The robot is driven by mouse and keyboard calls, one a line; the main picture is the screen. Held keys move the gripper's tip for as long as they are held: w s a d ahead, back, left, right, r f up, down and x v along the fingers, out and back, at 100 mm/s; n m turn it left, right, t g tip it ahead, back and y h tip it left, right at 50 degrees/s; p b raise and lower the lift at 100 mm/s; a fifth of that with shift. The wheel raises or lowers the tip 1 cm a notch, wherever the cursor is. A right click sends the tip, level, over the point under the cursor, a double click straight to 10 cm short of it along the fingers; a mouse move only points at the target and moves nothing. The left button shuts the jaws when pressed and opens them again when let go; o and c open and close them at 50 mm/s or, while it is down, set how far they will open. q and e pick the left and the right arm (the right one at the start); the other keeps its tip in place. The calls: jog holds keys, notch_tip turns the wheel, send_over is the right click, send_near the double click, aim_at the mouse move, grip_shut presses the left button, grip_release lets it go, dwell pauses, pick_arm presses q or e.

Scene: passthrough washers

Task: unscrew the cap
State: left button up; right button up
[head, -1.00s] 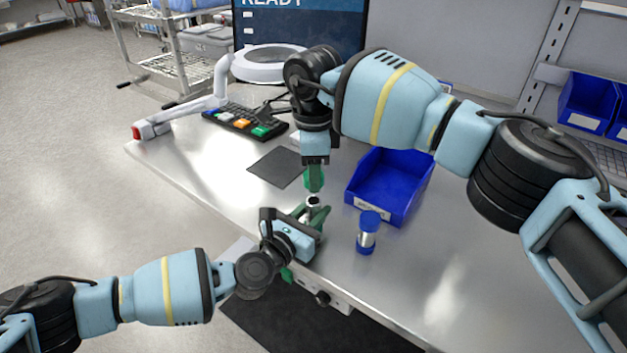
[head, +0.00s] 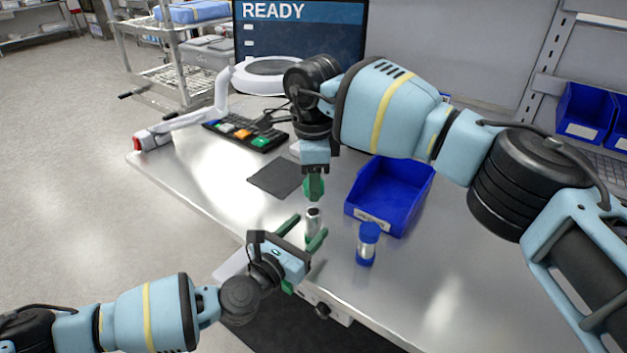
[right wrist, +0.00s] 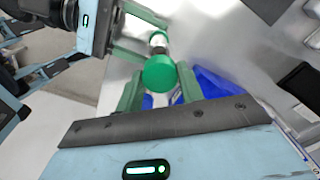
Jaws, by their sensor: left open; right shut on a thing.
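A small silvery container (head: 313,222) stands upright near the table's front edge, with a dark open top. My left gripper (head: 303,234) is open, its green fingers spread on either side of the container with a gap. My right gripper (head: 314,190) points down above the container and is shut on the green cap (right wrist: 158,73), which shows round between its fingers in the right wrist view. In the head view the cap is mostly hidden by the green fingers. The cap appears apart from the container, a little above it.
A blue-capped vial (head: 366,245) stands right of the container. An empty blue bin (head: 395,190) is behind it. The table's right front is clear.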

pick_arm(q)
jog(key=v, duration=0.9)
pick_arm(e)
jog(key=shift+f, duration=0.2)
